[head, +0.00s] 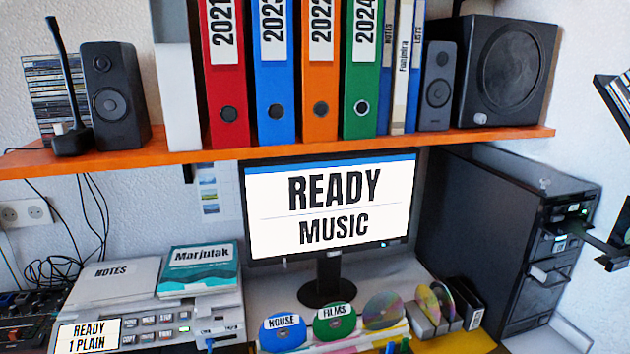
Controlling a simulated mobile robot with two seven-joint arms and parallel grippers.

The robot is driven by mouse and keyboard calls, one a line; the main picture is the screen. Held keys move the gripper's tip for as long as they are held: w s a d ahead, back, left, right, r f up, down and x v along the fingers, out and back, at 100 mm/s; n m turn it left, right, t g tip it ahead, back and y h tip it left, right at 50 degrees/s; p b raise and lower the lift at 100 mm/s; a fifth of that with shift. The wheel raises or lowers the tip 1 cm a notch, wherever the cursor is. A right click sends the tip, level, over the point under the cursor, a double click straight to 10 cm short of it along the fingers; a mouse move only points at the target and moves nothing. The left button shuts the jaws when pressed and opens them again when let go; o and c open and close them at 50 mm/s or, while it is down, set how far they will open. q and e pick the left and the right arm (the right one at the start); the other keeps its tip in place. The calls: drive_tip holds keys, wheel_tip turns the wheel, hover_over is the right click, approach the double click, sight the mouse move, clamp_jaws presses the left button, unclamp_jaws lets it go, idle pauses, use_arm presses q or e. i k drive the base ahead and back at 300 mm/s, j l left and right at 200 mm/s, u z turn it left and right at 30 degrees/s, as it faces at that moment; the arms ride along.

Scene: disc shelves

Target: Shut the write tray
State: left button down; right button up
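A black tower (510,225) stands at the right, with drive bays on its front face. The monitor (331,206) reads "READY MUSIC". No gripper of mine can be made out in the head view.
An orange shelf (150,155) with binders and speakers runs across above. A device labelled "READY 1 PLAIN" (160,318) sits at lower left. A black rack (606,95) juts in at upper right.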

sight(614, 260)
drive_tip(key=l+z, duration=0.2)
drive_tip(key=z, duration=1.35)
drive_tip(key=k+l, duration=0.05)
